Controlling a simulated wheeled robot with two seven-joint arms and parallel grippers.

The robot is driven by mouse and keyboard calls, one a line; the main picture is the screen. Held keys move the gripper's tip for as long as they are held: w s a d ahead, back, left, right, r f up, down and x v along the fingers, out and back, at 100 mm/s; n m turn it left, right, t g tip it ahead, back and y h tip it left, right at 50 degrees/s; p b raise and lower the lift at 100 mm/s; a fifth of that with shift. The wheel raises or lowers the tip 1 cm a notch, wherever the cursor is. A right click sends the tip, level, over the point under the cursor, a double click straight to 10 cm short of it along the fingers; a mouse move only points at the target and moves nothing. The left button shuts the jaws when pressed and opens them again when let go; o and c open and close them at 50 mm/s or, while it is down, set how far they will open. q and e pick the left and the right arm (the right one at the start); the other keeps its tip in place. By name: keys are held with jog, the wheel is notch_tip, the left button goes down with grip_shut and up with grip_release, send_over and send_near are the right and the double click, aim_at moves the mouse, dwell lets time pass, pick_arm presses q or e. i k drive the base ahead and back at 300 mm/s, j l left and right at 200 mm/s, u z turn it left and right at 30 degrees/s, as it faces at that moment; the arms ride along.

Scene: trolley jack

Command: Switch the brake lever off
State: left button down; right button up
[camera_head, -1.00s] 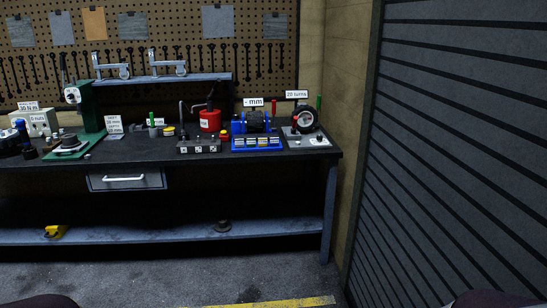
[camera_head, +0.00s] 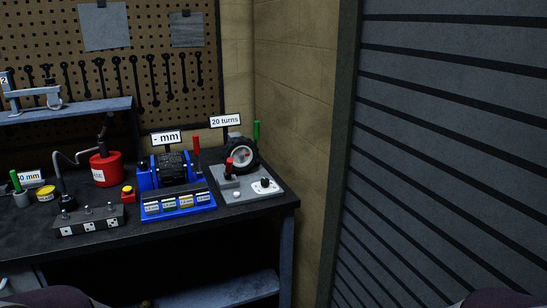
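A grey plate (camera_head: 247,200) at the right end of the bench carries a short lever with a red knob (camera_head: 229,165), a black wheel (camera_head: 242,156) and a white knob panel (camera_head: 265,186). A green handle (camera_head: 256,132) rises behind the wheel. A blue device (camera_head: 178,205) to its left has an upright red-handled lever (camera_head: 196,154) on its right side. No readable label says which lever is the brake lever. Neither of my grippers is in view; only dark parts of mine show at the bottom corners.
Left of the blue device are a small red button (camera_head: 127,193), a red can (camera_head: 105,168) and a grey switch box (camera_head: 89,221). A "20 turns" sign (camera_head: 225,121) stands behind the plate. A wall and a slatted shutter (camera_head: 450,150) lie to the right.

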aim_at(229, 167)
jog(key=i+j+z, duration=0.45)
jog(key=i, duration=0.15)
jog(key=i+j+z, duration=0.45)
jog(key=i+j, duration=0.05)
jog(key=j, duration=0.1)
